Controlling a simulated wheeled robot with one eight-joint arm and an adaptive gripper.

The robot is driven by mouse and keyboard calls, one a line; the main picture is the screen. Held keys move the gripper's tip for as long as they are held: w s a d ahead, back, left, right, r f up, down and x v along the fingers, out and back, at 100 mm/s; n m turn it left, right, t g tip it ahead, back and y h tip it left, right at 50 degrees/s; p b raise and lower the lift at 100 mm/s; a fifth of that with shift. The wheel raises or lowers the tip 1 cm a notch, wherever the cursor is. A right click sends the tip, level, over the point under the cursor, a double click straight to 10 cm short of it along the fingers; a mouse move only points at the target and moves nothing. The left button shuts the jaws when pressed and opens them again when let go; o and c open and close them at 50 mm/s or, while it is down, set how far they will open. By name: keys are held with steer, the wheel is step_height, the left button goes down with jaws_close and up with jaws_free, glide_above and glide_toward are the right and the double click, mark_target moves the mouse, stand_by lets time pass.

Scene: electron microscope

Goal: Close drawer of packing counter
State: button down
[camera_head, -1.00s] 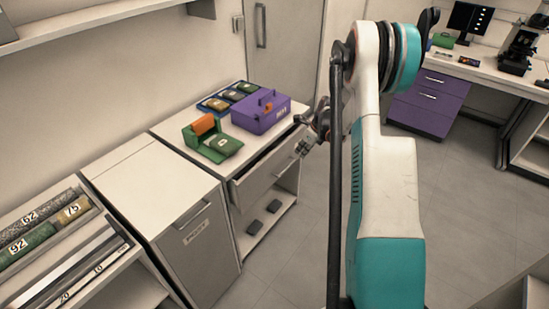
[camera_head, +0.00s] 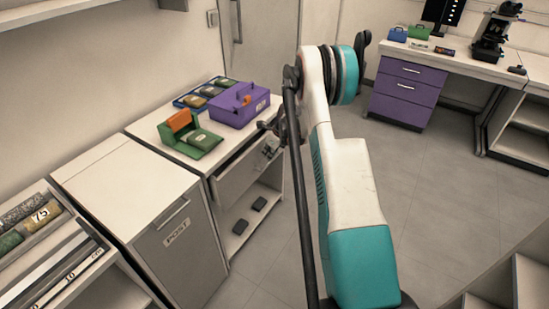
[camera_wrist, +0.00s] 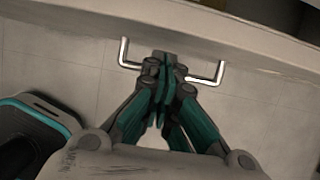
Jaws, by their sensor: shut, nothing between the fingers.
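The packing counter (camera_head: 150,129) stands at the middle left in the head view. Its drawer (camera_head: 238,176) is pulled partly out, with a dark gap between the drawer front and the counter top. My gripper (camera_head: 271,149) is at the right part of the drawer front, partly hidden by my arm. In the wrist view my gripper (camera_wrist: 165,68) is shut with its fingers together and empty, between the two ends of the metal drawer handle (camera_wrist: 219,73). The middle of the handle is hidden behind the fingers. I cannot tell whether they touch.
A lower shelf (camera_head: 238,238) holds two dark items. A grey cabinet (camera_head: 180,250) adjoins on the left. The floor (camera_head: 420,200) to the right is open.

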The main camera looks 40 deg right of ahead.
mark_target(258, 149)
steer(key=shift+w, duration=0.25)
steer(key=shift+w+a+r, duration=0.1)
steer(key=shift+w+a, duration=0.2)
steer(key=shift+w, duration=0.45)
steer(key=shift+w+a+f, duration=0.1)
steer(key=shift+w+a, duration=0.15)
steer(key=shift+w, duration=0.55)
steer(key=shift+w+a+r, duration=0.1)
steer(key=shift+w+a, duration=0.2)
steer(key=shift+w, duration=0.45)
steer(key=s, duration=0.1)
steer(key=s+d, duration=0.1)
steer(key=s+b, duration=0.1)
steer(key=s, duration=0.1)
steer(key=shift+s+d, duration=0.1)
steer(key=shift+d, duration=0.25)
steer(key=p+v, duration=0.4)
steer(key=v, duration=0.5)
steer(key=shift+r, duration=0.4)
steer(key=shift+a, duration=0.1)
